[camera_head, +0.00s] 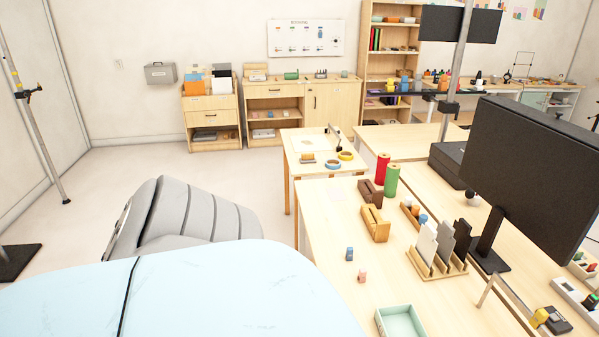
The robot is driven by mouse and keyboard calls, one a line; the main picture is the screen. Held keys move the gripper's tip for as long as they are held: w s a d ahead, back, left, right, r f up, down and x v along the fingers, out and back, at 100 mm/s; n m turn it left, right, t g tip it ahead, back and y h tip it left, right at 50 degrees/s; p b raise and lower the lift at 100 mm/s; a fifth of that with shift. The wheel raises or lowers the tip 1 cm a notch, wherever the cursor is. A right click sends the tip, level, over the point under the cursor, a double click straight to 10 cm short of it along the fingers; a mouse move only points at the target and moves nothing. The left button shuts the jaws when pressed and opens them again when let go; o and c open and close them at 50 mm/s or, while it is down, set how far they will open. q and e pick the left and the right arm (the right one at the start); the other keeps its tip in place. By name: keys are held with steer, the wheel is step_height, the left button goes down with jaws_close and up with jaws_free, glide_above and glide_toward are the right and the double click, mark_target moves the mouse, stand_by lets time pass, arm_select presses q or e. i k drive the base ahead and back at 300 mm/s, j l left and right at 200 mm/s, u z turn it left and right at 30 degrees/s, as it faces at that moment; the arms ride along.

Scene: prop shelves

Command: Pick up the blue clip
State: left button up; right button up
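A small blue item (349,254), which looks like the blue clip, stands on the near wooden table (325,225) towards its left edge. A similar small pink-orange item (362,276) stands just in front of it and to the right, apart from it. Both are small in the picture, so their exact shape is hard to tell. Neither of my grippers shows in the head view.
A mint tray (401,321) lies at the table's front. Brown tape dispensers (376,223), a file rack (437,262) and a large monitor (532,165) stand behind and right. A grey ribbed seat-like object (185,215) is left of the table.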

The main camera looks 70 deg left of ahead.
mark_target(349, 250)
steer(key=u, duration=1.95)
steer(key=j+z, duration=0.1)
steer(key=j, duration=0.4)
steer(key=j+z, duration=0.4)
steer(key=j, duration=0.6)
